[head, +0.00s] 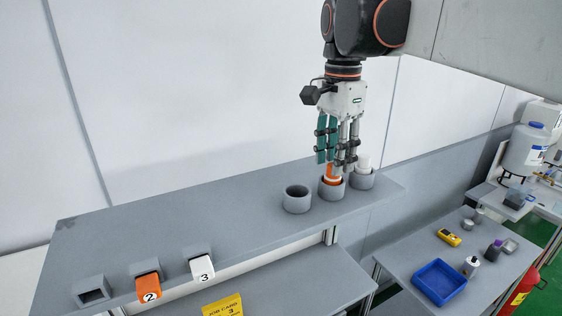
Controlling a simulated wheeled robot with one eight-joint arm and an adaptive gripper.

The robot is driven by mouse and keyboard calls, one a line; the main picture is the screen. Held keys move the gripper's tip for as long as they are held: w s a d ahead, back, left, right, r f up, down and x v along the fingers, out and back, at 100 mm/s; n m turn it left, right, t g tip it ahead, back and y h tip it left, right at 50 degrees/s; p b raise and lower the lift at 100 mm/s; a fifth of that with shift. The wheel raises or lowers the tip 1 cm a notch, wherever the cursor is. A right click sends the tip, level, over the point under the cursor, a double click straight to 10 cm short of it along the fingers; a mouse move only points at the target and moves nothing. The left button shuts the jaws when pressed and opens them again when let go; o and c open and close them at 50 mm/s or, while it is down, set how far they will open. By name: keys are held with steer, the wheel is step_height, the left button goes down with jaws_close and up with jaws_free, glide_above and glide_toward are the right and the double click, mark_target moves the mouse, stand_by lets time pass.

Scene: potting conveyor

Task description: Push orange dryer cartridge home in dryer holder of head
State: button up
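The orange cartridge (327,179) stands in the middle one of three round grey holders (331,194) on the long grey shelf. Its upper part shows above the rim; how deep it sits cannot be made out. My gripper (337,163) points down right over it, with the fingertips at the cartridge's top. The fingers partly hide the cartridge, and I cannot tell whether they grip it or only touch it. The left round holder (297,200) is empty. The right round holder (362,180) has a white cartridge (364,162) in it.
At the shelf's front left are an empty square holder (92,292), an orange block marked 2 (149,288) and a white block marked 3 (203,267). A yellow job card (222,306) lies below. A blue tray (440,283) is on the right table. The shelf's middle is clear.

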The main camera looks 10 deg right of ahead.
steer(key=shift+s, duration=0.2)
jaws_close()
steer(key=shift+r, duration=0.1)
steer(key=shift+w+r+p, duration=0.15)
steer(key=shift+r+p, duration=1.35)
steer(key=shift+r, duration=0.7)
steer(key=shift+r, duration=0.2)
steer(key=shift+r+p, duration=1)
steer(key=shift+r, duration=0.25)
